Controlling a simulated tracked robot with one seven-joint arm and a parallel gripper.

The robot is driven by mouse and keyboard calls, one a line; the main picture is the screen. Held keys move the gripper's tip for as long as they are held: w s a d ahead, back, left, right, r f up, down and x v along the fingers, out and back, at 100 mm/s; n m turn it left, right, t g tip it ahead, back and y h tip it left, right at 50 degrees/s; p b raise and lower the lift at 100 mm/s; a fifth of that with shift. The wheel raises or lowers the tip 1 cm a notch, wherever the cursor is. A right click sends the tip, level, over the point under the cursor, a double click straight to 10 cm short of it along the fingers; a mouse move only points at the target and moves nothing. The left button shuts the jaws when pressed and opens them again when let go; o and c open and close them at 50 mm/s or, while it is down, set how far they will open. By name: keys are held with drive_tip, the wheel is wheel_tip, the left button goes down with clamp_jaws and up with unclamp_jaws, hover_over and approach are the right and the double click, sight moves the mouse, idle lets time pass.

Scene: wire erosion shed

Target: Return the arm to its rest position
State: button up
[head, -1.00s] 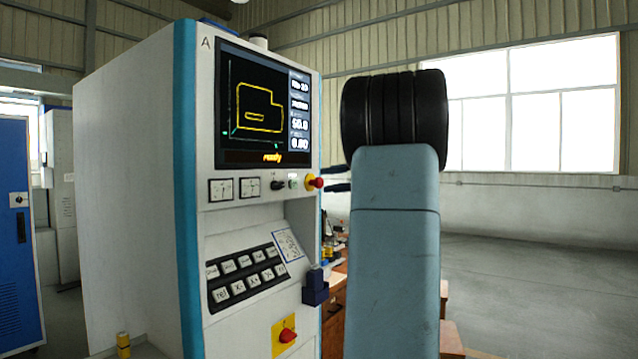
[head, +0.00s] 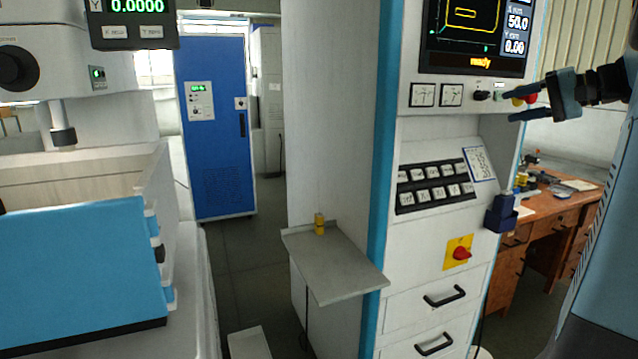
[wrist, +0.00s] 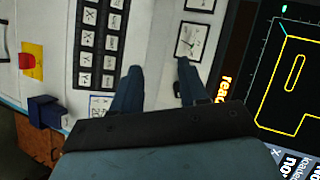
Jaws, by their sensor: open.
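My gripper (head: 513,106) is at the right of the head view, in front of the control cabinet (head: 340,130). Its two dark blue fingers are apart, with nothing held between them. They overlap the row of knobs and the red stop button (head: 531,98) under the screen; whether they touch it cannot be told. In the wrist view my gripper (wrist: 158,66) is open, its fingers pointing toward the white panel between the black keypad (wrist: 98,45) and the screen (wrist: 285,75). My arm runs off the right edge of the head view.
A grey shelf (head: 335,268) with a small yellow object (head: 320,224) juts from the cabinet. A dark blue box-like part (head: 502,214) sticks out at its right edge. A wooden desk (head: 560,210) stands behind on the right. A machine with a blue tank (head: 80,265) fills the left.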

drive_tip(key=s+a+f+n+g+h, duration=0.1)
drive_tip(key=s+a+f+g+h, duration=0.1)
drive_tip(key=s+a+f, duration=0.45)
drive_tip(key=s+a+f+n+g+h, duration=0.1)
drive_tip(key=s+a+f+g, duration=0.15)
drive_tip(key=a, duration=0.75)
drive_tip(key=s+a+f+n+h, duration=0.2)
drive_tip(key=s+f+h, duration=0.1)
drive_tip(key=s+f, duration=0.2)
drive_tip(key=s+a+f+n+h, duration=0.2)
drive_tip(key=s+a+f+h, duration=0.1)
drive_tip(key=s, duration=0.6)
drive_tip(key=shift+s+f+h, duration=0.4)
drive_tip(key=shift+f+h, duration=0.1)
drive_tip(key=shift+f, duration=0.7)
drive_tip(key=shift+c, duration=0.2)
